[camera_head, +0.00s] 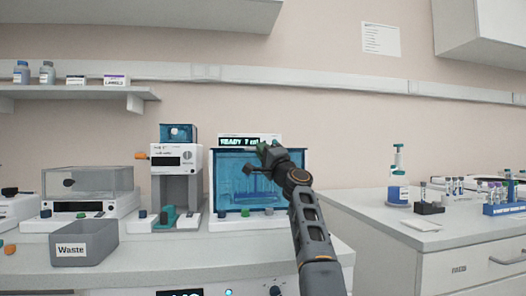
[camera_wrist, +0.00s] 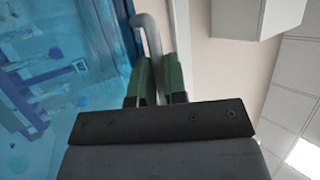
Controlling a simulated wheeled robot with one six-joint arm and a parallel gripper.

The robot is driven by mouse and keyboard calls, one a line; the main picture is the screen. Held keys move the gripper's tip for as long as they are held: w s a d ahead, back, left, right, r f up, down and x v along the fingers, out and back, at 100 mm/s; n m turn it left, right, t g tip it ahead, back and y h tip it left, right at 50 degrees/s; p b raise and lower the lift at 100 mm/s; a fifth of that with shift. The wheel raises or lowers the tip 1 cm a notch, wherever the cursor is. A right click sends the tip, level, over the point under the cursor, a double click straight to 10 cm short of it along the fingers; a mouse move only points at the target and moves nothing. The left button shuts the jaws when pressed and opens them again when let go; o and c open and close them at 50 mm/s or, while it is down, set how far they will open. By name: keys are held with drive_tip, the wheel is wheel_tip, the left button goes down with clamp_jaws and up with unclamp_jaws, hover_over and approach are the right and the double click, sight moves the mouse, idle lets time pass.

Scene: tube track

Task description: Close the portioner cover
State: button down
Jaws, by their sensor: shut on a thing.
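The portioner is the white-framed device with a lit display reading "READY" (camera_head: 237,142) in the head view. Its cover (camera_head: 228,176) is a see-through blue panel across its front, with blue parts behind it. I cannot tell whether the cover is fully closed. My gripper (camera_head: 266,150) is in front of the cover's upper edge and hides part of it. In the wrist view, the green fingers of my gripper (camera_wrist: 158,82) are shut on a grey bent handle (camera_wrist: 148,30). The blue cover (camera_wrist: 70,60) fills the left of that view.
A grey "Waste" bin (camera_head: 84,248) stands at the front left of the bench. A white device (camera_head: 177,160) with a blue-topped unit stands left of the portioner.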

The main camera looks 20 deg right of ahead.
drive_tip(key=c, duration=1.2)
unclamp_jaws()
drive_tip(key=shift+w+d+f, duration=0.1)
drive_tip(key=shift+w+f, duration=0.3)
drive_tip(key=shift+f, duration=0.25)
drive_tip(key=shift+r, duration=0.1)
drive_tip(key=shift+s+r, duration=0.1)
drive_tip(key=b+v, duration=0.3)
drive_tip(key=v, duration=1)
drive_tip(key=shift+s+d, duration=0.1)
drive_tip(key=shift+s, duration=0.25)
